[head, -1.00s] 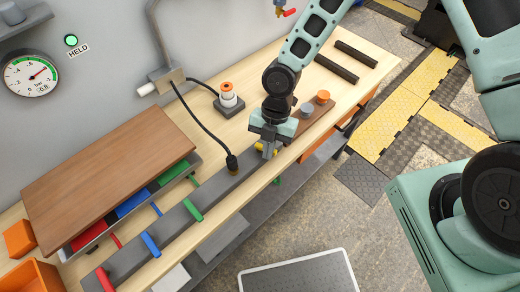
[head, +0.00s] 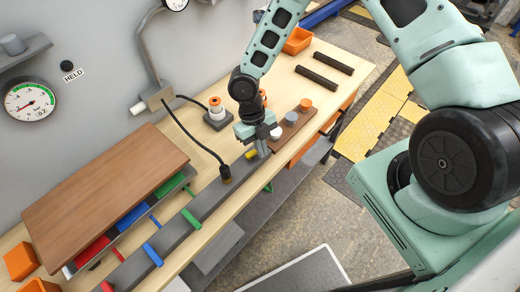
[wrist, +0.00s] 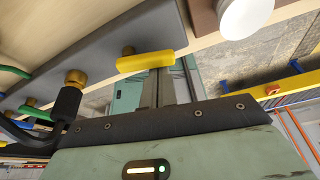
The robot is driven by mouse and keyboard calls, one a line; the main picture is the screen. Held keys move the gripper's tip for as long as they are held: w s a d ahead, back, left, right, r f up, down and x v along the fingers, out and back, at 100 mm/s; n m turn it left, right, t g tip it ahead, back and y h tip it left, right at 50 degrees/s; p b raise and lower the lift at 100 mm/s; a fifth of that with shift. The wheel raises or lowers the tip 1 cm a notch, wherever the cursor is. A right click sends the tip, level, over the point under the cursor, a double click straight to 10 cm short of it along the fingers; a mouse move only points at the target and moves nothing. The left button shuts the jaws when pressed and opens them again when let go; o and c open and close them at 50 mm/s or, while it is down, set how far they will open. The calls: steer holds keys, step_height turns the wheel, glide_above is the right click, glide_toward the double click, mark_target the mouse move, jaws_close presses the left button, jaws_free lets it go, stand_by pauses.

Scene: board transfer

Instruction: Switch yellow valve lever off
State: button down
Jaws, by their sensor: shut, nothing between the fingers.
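The yellow valve lever (head: 250,154) sits near the far right end of the long grey rail (head: 208,199). The wrist view shows the yellow lever (wrist: 145,62) on a brass stem, lying at an angle to the rail. My gripper (head: 263,151) is shut and empty, just right of the lever in the head view. In the wrist view my gripper's fingers (wrist: 163,88) are beside the lever and partly behind it. I cannot tell whether they touch it.
Green (head: 191,217), blue (head: 152,254) and red levers stand further along the rail. A black hose plug (head: 226,174) rises close to the yellow lever. A wooden block with knobs (head: 303,118) lies to the right. The HELD lamp (head: 66,65) is dark.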

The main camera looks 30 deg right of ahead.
steer(key=shift+a, duration=0.1)
steer(key=shift+a, duration=0.7)
steer(key=shift+s, duration=0.1)
